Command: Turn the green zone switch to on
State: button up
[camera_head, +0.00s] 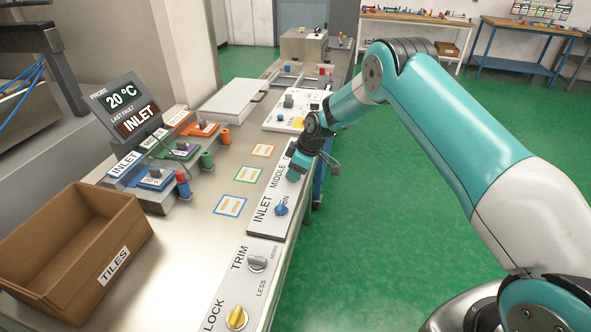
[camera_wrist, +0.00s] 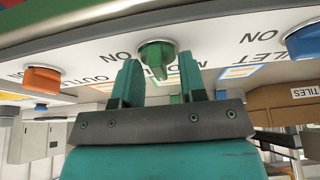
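The green zone switch (camera_wrist: 157,54) shows in the wrist view on a white panel, with an ON label to its left in that picture. Its narrow handle points down in the picture, between my gripper's two teal fingers. My gripper (camera_wrist: 158,68) is open, with a gap visible between each finger and the switch. In the head view my gripper (camera_head: 297,164) is low over the zone panel (camera_head: 267,222) near the MIDDLE label and hides the green switch there. I cannot tell whether any fingertip touches the panel.
The blue switch (camera_wrist: 303,39) and orange switch (camera_wrist: 42,79) flank the green one. The TRIM knob (camera_head: 257,264) and yellow LOCK knob (camera_head: 237,317) are nearer. A TILES box (camera_head: 118,265) and a display reading 20 °C and INLET (camera_head: 128,105) stand left. Green floor lies open to the right.

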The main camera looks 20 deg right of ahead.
grip_shut()
jog(key=shift+b, duration=0.3)
jog(key=m+b, duration=0.1)
jog(key=m, duration=0.1)
jog(key=m+t+h+b, duration=0.1)
jog(key=b, duration=0.1)
jog(key=shift+s+a+f+m, duration=0.1)
jog(key=shift+f+m, duration=0.1)
jog(key=shift+m, duration=0.2)
jog(key=m+h+b, duration=0.1)
jog(key=m+b, duration=0.1)
jog(key=m+t+b, duration=0.1)
jog(key=m+b, duration=0.1)
jog(key=m, duration=0.1)
jog(key=shift+h, duration=0.4)
jog(key=m+h+b, duration=0.1)
jog(key=m, duration=0.1)
jog(key=m+b, duration=0.2)
jog(key=shift+a+r+m+h, duration=0.1)
jog(key=shift+a+m+h, duration=0.05)
jog(key=shift+m+h, duration=0.25)
jog(key=m+h+b, duration=0.1)
jog(key=m, duration=0.3)
jog(key=shift+g+b, duration=0.3)
jog(key=shift+r+m+h, duration=0.1)
jog(key=shift+m+h, duration=0.2)
